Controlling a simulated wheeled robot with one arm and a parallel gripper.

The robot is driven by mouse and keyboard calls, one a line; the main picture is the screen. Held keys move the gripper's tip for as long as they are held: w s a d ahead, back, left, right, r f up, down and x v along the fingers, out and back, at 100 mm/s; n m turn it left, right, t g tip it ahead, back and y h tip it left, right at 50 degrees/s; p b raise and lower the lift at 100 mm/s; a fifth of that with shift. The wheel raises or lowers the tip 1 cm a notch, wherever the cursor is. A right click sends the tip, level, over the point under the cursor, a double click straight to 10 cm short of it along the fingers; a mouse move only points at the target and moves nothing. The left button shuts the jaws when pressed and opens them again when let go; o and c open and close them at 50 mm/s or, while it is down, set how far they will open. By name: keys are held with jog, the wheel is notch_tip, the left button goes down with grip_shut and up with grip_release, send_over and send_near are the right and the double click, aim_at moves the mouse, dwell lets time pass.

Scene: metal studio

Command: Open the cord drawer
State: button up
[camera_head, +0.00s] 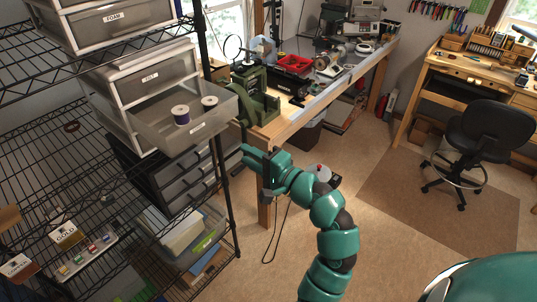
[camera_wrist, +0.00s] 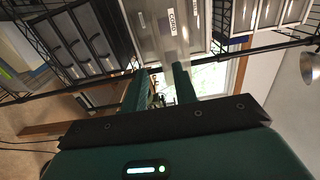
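A translucent drawer (camera_head: 188,112) in the pale drawer unit at the left is pulled well out. Two spools (camera_head: 181,115) stand in it, and its small front label is too small to read in the head view. In the wrist view a translucent drawer front (camera_wrist: 152,35) carries a label reading CORD (camera_wrist: 171,22); it appears to be the same drawer. My gripper (camera_head: 246,157) is to the right of and lower than the open drawer's front, apart from it. In the wrist view the two fingers (camera_wrist: 160,82) stand apart with nothing between them.
A closed drawer (camera_head: 152,77) sits above the open one. A black drawer unit (camera_head: 185,170) and a clear bin (camera_head: 188,242) are below, on the wire rack (camera_head: 223,165). The workbench (camera_head: 315,112) stands close behind my gripper. Open floor (camera_head: 420,240) lies to the right.

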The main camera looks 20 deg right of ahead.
jog(key=shift+p+v, duration=2.15)
jog(key=shift+v, duration=0.55)
